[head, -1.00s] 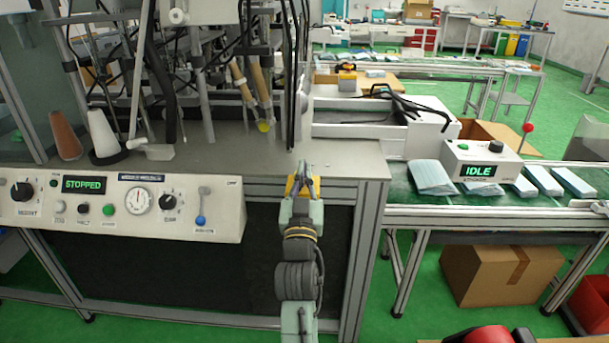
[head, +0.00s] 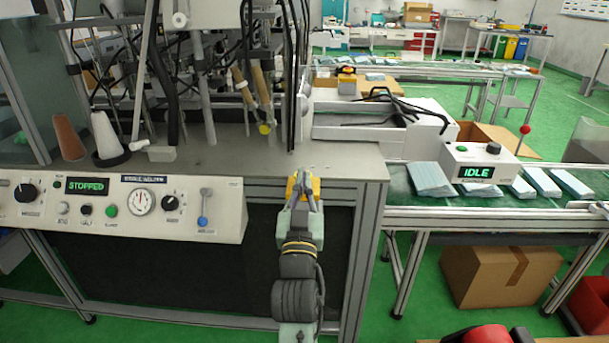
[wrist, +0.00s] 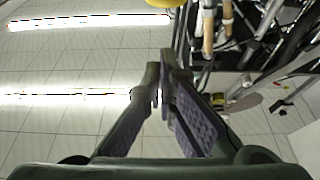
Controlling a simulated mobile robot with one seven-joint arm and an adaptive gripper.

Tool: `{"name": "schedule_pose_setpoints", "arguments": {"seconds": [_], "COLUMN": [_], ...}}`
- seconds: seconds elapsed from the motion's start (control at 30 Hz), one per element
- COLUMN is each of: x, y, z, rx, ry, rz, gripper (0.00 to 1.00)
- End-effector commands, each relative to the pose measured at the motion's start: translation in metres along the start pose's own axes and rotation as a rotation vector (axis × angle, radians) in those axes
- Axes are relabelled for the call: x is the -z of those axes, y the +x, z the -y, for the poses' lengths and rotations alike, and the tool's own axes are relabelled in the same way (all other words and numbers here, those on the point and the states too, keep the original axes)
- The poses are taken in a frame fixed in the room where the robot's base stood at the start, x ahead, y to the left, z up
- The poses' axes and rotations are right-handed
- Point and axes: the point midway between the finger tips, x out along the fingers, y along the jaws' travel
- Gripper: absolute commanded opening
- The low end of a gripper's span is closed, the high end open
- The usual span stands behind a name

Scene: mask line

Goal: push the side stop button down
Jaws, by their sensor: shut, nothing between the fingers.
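A small yellow housing (head: 291,187) shows on both sides of my gripper at the front edge of the machine table, near its right corner. It may carry the side stop button, but my fingers cover its middle and I see no button face. My gripper (head: 306,176) is shut and empty, in front of the housing in the head view. Whether it touches the housing cannot be told. In the wrist view my gripper (wrist: 161,65) has its fingertips together. A yellow edge (wrist: 165,3) shows at the top of that view, ahead of the tips.
A control panel (head: 120,229) with a STOPPED display is left of my arm. A grey worktop (head: 225,160) lies behind the gripper, with machine rods above it. A conveyor with mask stacks (head: 432,180) and an IDLE box (head: 480,155) is at the right.

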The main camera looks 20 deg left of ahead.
Motion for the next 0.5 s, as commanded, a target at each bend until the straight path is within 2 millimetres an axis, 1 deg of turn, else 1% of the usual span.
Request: {"name": "schedule_pose_setpoints", "arguments": {"seconds": [0.03,0.1,0.2,0.33,0.5], "x": [-0.003,-0.002,0.0,0.002,0.003], "y": [-0.012,-0.023,-0.035,-0.043,-0.044], "z": [0.0,0.0,0.0,0.0,0.0], "rx": [0.001,0.0,0.001,0.0,0.0], "ry": [0.0,-0.001,-0.001,0.0,0.0], "rz": [-0.001,-0.002,-0.003,-0.004,-0.005], "gripper": [0.0,0.0,0.0,0.0,0.0]}}
